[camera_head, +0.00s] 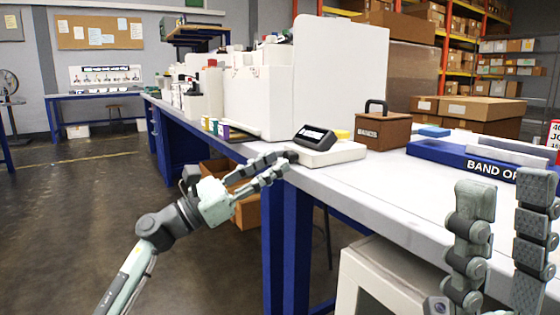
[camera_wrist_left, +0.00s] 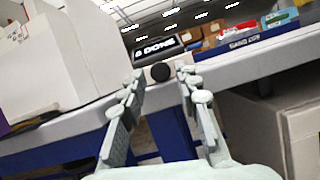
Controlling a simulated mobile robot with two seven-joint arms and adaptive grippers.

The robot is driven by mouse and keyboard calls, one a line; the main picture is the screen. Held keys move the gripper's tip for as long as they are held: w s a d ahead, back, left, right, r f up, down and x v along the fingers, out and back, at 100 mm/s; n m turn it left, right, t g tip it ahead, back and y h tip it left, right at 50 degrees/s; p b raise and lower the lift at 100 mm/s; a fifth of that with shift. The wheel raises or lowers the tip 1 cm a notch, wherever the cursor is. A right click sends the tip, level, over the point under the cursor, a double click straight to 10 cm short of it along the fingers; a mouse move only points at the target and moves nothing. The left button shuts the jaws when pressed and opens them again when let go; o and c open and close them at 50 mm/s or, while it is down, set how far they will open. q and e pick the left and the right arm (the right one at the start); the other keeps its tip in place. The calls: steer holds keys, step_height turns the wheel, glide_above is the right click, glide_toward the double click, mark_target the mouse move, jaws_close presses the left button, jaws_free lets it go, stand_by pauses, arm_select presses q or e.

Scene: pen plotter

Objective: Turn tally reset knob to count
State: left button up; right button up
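The tally counter (camera_head: 335,153) is a low pale box on the near end of the bench, with a tilted black display (camera_head: 314,137) on top. In the left wrist view the display (camera_wrist_left: 158,47) seems to read "0 DONE". A round black knob (camera_wrist_left: 160,72) sits on its front face. My left gripper (camera_head: 281,163) is open at the bench edge, by the counter's front. In the wrist view its fingertips (camera_wrist_left: 161,78) lie either side of the knob; I cannot tell whether they touch it. My right gripper (camera_head: 506,188) is open, empty and points up at the lower right.
A white panel (camera_head: 338,75) and small bottles (camera_head: 223,130) stand left and behind. A pale stool-like stand (camera_head: 385,270) is below the bench edge.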

mark_target(291, 157)
arm_select(q)
steer(key=shift+x, duration=1.25)
